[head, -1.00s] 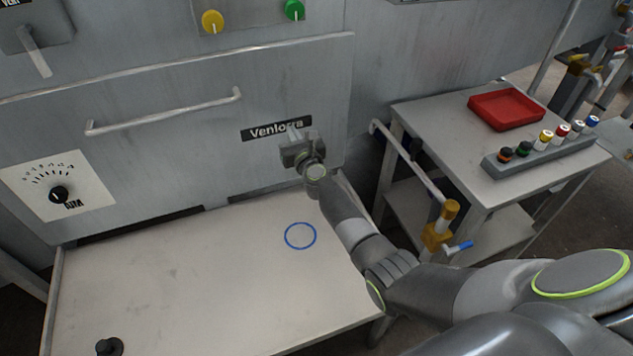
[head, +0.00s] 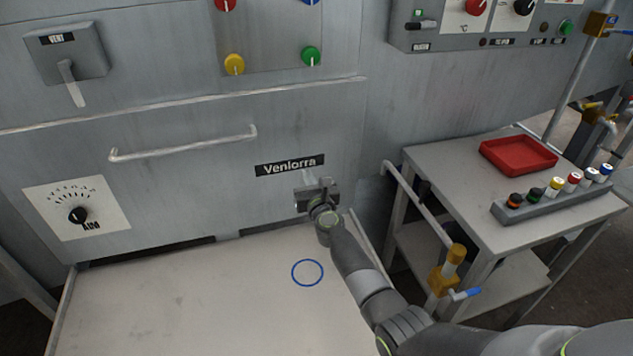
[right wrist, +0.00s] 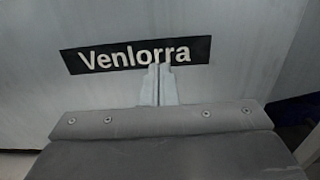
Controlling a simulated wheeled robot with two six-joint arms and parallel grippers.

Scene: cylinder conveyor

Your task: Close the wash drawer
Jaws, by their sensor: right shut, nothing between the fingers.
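The wash drawer appears to be the wide grey front panel (head: 200,185) with a long bar handle (head: 185,143) and a black "Venlorra" label (head: 290,165). A pale lip runs along its top edge. How far it stands out from the machine is hard to tell. My right gripper (head: 310,183) is shut and empty, just below the right part of the label. In the right wrist view its fingertips (right wrist: 158,68) overlap the lower edge of the label (right wrist: 135,54); whether they touch the panel I cannot tell. My left gripper is not in view.
A pale worktop (head: 190,300) with a blue ring (head: 307,272) lies below the panel. A dial plate (head: 77,207) is at the panel's left. On the right, a side table (head: 450,180) holds a red tray (head: 518,154) and a rack of coloured-capped cylinders (head: 545,200).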

